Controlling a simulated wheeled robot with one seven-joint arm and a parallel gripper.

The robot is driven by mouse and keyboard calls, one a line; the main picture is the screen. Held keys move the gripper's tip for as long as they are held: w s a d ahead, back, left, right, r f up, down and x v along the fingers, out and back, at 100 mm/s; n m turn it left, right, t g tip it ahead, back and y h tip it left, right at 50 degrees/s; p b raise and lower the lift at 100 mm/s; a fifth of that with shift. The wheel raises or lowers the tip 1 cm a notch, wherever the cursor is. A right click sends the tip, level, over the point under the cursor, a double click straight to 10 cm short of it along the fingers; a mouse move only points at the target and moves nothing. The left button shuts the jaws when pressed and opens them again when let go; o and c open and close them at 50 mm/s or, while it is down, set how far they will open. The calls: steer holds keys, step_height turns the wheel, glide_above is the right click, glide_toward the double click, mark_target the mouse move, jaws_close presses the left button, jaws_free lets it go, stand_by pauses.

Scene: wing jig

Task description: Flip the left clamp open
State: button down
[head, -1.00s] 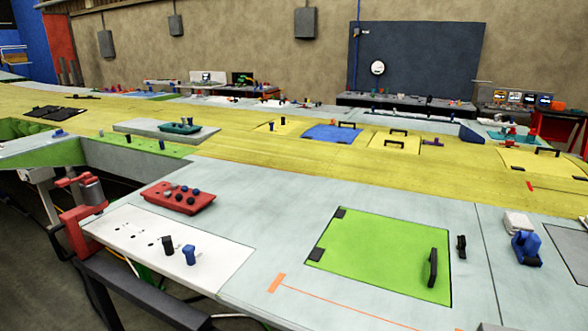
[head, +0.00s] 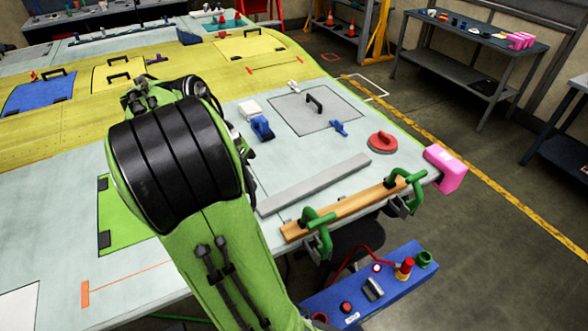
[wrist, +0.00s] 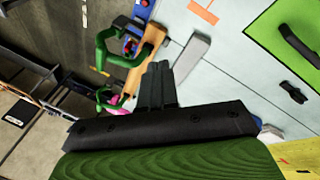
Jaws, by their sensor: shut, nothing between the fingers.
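The left clamp (head: 318,236) is green and grips the near-left end of a wooden bar (head: 345,211) at the table's front edge. The right clamp (head: 406,189) is green too, at the bar's far-right end. In the wrist view the left clamp (wrist: 118,47) is the upper one, and the right clamp (wrist: 113,101) is lower, near the pink block. My gripper (wrist: 158,72) is shut and empty, pointing toward the tabletop beside the bar. It is apart from the left clamp. In the head view my arm hides the gripper.
A grey bar (head: 314,184) lies behind the wooden bar. A red disc (head: 382,142) and a pink block (head: 445,168) are to the right. A blue control box (head: 372,289) with buttons stands below the front edge. A grey panel (head: 298,118) with a handle lies behind.

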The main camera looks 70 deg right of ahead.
steer(key=s+d+r+m+g+y+p, duration=0.2)
steer(key=s+d+m+g+p, duration=0.1)
steer(key=d+m, duration=0.3)
steer(key=s+m, duration=0.1)
steer(key=m, duration=0.1)
steer(key=shift+d+r+m+g+p, duration=0.15)
steer(key=shift+d+m+g+p, duration=0.1)
steer(key=shift+m+g+p, duration=0.1)
steer(key=b, duration=0.7)
glide_toward(318, 216)
steer(key=x, duration=0.6)
steer(key=shift+s, duration=0.3)
steer(key=shift+w, duration=0.1)
steer(key=shift+w, duration=0.1)
